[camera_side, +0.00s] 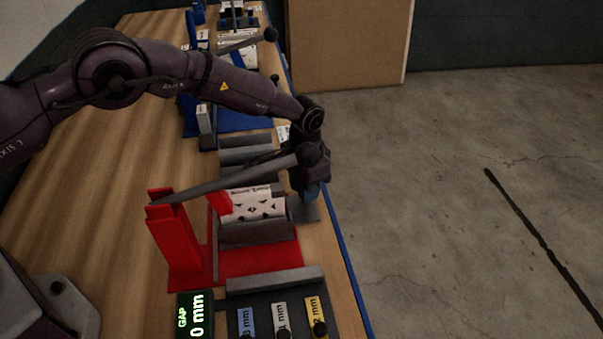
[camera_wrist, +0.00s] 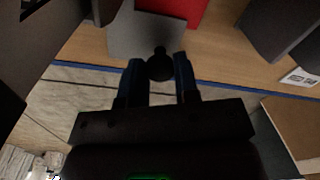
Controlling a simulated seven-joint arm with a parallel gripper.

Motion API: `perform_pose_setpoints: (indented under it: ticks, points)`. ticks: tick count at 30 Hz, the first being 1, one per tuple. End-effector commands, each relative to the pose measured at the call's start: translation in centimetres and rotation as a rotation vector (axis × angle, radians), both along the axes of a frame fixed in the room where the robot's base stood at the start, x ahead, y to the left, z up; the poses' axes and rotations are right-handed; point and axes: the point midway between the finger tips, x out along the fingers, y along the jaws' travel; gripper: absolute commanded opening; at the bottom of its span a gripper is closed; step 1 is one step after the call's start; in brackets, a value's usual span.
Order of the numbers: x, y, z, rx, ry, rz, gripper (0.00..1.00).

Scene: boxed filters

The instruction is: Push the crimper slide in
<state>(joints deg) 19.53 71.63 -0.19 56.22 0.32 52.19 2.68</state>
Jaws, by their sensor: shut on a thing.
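The crimper has a red base (camera_side: 258,264), a red upright (camera_side: 175,235) and a long dark lever (camera_side: 235,178) ending in a black ball. A white piece with dark triangular marks (camera_side: 255,205) sits in its grey bed. The crimper slide (camera_side: 306,213) is a grey plate standing out on the right side, towards the table edge; it also shows in the wrist view (camera_wrist: 143,38). My gripper (camera_side: 308,192) is at its outer end. In the wrist view my blue fingers (camera_wrist: 159,62) are shut on the slide's black knob (camera_wrist: 160,69). The slide's inner end is hidden.
A display (camera_side: 195,315) reads GAP 0 mm. Beside it a dark holder carries blue, grey and gold gauges (camera_side: 282,322). The lever passes close to my wrist. More blue fixtures (camera_side: 235,121) stand farther back. The blue table edge (camera_side: 348,265) is just right of the slide.

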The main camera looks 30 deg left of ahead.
Motion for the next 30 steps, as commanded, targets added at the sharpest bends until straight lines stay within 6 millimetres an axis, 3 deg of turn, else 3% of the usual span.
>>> perform_pose_setpoints:
  ticks: [9, 22, 23, 26, 30]
  points:
    - [-3.6, -3.7, 0.1, -0.003, -0.001, -0.004, 0.00]
    - [-4.4, -4.5, 0.1, -0.006, 0.005, -0.003, 0.00]
    - [-4.4, -4.5, 0.1, -0.006, 0.005, -0.004, 0.31]
    - [-4.4, -4.5, 0.1, -0.005, 0.005, -0.004, 0.54]
    - [-4.3, -4.3, 0.0, -0.004, 0.003, -0.003, 0.54]
